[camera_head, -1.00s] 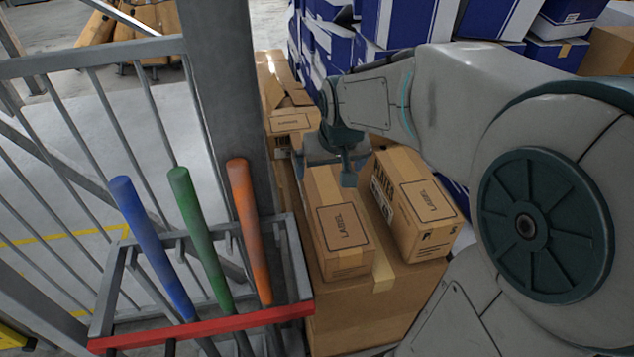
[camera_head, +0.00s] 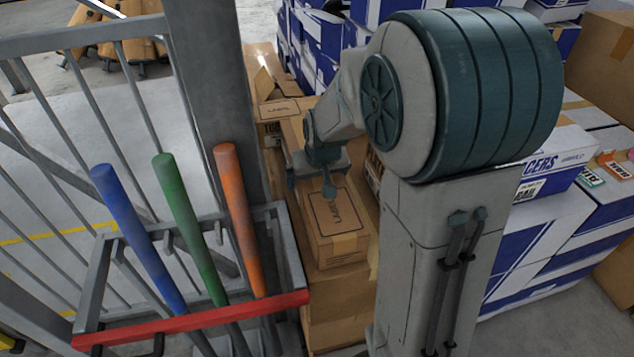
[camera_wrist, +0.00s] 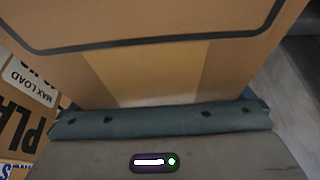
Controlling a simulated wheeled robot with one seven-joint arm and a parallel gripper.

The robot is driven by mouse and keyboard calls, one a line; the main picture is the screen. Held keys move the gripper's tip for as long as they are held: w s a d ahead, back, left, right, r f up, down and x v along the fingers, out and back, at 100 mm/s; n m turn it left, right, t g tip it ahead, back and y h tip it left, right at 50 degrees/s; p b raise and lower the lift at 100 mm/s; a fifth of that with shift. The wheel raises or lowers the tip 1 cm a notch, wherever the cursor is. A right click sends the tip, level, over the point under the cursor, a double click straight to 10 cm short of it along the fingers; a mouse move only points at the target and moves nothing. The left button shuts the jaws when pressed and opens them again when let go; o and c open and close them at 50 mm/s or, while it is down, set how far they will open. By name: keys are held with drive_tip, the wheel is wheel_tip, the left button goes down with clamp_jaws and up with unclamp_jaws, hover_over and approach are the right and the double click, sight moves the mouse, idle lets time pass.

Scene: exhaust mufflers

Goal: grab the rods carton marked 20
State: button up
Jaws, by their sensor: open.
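My gripper (camera_head: 311,188) is open over the far end of a brown carton (camera_head: 338,238) with a framed label and a tape strip. I cannot tell whether its fingers touch the carton. In the wrist view, a carton face with a dark frame line and lighter tape (camera_wrist: 150,70) fills most of the picture, close to the gripper's edge (camera_wrist: 160,121). No number 20 is readable on any carton. A second carton (camera_head: 374,172) is mostly hidden behind my arm; beside the gripper, the wrist view shows a carton with "MAX LOAD" print (camera_wrist: 30,82).
The cartons stand on a larger brown box (camera_head: 330,333). A rack with a red bar (camera_head: 190,325) holding blue, green and orange bats stands close on the left, beside a grey post (camera_head: 210,80). Another brown carton (camera_head: 270,112) is behind. Blue-white boxes (camera_head: 550,225) are stacked right.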

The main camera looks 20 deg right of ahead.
sight(331, 203)
drive_tip(key=c, duration=1.4)
drive_tip(key=shift+r, duration=0.1)
drive_tip(key=shift+s+r, duration=0.25)
drive_tip(key=shift+r, duration=0.05)
drive_tip(key=s+r+p, duration=0.1)
drive_tip(key=s+r, duration=0.1)
drive_tip(key=s, duration=0.1)
drive_tip(key=s+r, duration=0.2)
drive_tip(key=s, duration=0.2)
drive_tip(key=s+r+p, duration=0.1)
drive_tip(key=s+r, duration=0.1)
drive_tip(key=s, duration=0.2)
drive_tip(key=shift+s+r+p, duration=0.25)
drive_tip(key=shift+p, duration=0.05)
drive_tip(key=shift+s+r, duration=0.2)
drive_tip(key=shift+s, duration=0.3)
drive_tip(key=shift+s+r, duration=0.2)
drive_tip(key=shift+s, duration=0.3)
